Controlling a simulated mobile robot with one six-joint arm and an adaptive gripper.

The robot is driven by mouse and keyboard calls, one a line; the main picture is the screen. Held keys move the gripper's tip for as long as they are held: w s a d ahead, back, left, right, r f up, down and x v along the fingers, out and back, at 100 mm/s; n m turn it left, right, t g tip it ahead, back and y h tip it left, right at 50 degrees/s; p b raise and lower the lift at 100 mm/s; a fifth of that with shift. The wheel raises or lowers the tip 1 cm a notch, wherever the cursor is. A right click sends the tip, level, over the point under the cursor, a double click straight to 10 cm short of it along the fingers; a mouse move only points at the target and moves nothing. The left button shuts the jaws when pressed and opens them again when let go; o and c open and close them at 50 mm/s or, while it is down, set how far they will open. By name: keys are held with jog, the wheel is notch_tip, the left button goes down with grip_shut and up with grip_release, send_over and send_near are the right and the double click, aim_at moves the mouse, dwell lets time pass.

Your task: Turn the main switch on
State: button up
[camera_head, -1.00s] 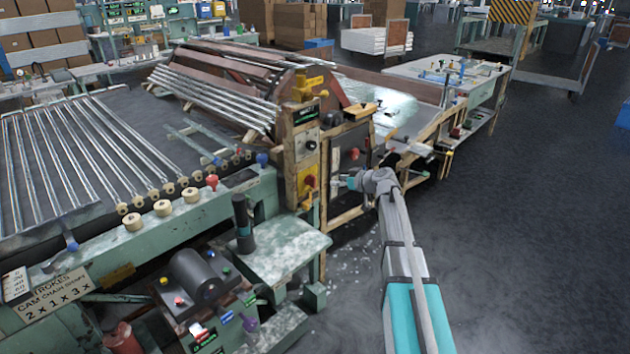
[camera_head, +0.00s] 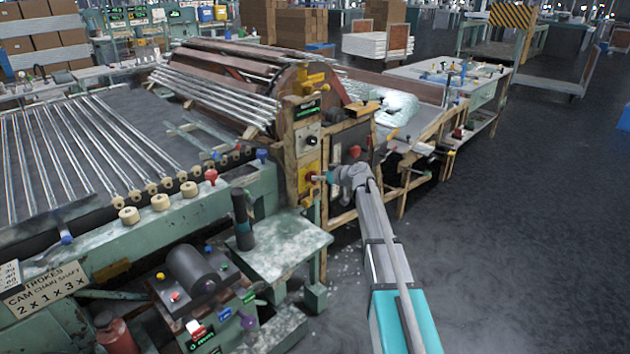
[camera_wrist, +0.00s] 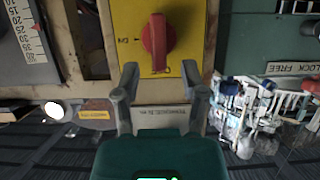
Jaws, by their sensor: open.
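The main switch is a red rotary knob (camera_wrist: 158,42) on a yellow plate (camera_wrist: 188,20), in the upper middle of the wrist view. Its handle stands about upright there. In the head view the yellow plate (camera_head: 309,172) is on the wooden post of the machine, and the knob is small beside my gripper. My gripper (camera_wrist: 163,82) is open, with one finger on each side below the knob. I see nothing between the fingers.
A green bench top (camera_head: 280,245) juts out at lower left of the post. Glass tubes (camera_head: 215,95) lie on the machine. The grey floor (camera_head: 520,230) at right is clear.

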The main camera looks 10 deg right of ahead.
aim_at(315, 185)
jog(key=shift+b+x, duration=0.45)
jog(key=shift+x, duration=1.3)
jog(key=shift+r, duration=0.1)
grip_shut()
jog(key=shift+a, duration=0.1)
